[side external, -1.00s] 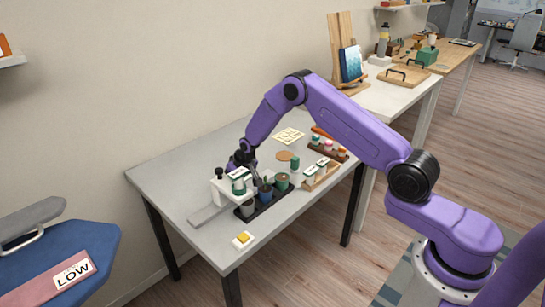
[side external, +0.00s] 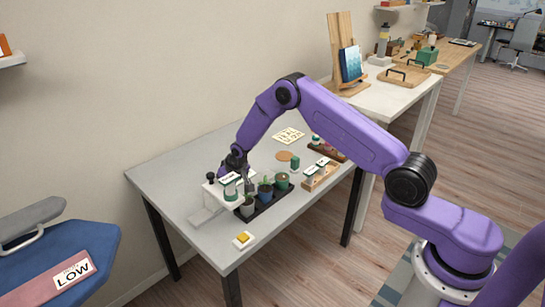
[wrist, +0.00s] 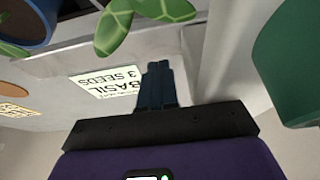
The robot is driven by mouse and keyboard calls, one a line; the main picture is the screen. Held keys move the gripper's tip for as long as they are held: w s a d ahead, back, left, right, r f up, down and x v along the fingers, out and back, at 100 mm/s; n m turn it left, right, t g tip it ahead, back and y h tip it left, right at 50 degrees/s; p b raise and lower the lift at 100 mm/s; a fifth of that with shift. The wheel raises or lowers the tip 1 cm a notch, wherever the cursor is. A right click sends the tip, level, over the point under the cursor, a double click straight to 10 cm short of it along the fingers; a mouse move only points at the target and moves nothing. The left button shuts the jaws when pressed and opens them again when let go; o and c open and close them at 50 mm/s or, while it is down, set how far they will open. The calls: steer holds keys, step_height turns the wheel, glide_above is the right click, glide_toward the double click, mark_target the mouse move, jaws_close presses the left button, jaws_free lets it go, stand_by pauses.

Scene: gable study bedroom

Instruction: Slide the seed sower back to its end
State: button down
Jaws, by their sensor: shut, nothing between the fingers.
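The seed sower (side external: 213,196) is a white carriage with a black knob, on a pale grey rail (side external: 201,217) at the left of the grey table. A green-and-white part (side external: 231,189) is at its right side. My gripper (side external: 248,188) is shut and empty, pointing down just right of the carriage and above the potted plants. Whether it touches the carriage is hidden. In the wrist view my shut fingers (wrist: 156,82) are in front of a "BASIL 3 SEEDS" label (wrist: 110,83), with a large green part (wrist: 285,65) at right.
A dark tray (side external: 262,209) with several pots, one a blue pot (side external: 265,194), stands beside the sower. A wooden rack (side external: 322,180) is to its right. A yellow-and-white block (side external: 243,239) lies near the front edge. Bare table lies around it.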

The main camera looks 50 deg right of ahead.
mark_target(220, 191)
steer(key=shift+a, duration=2.1)
steer(key=shift+d, duration=1.25)
step_height(220, 191, up, 12)
stand_by(0.4)
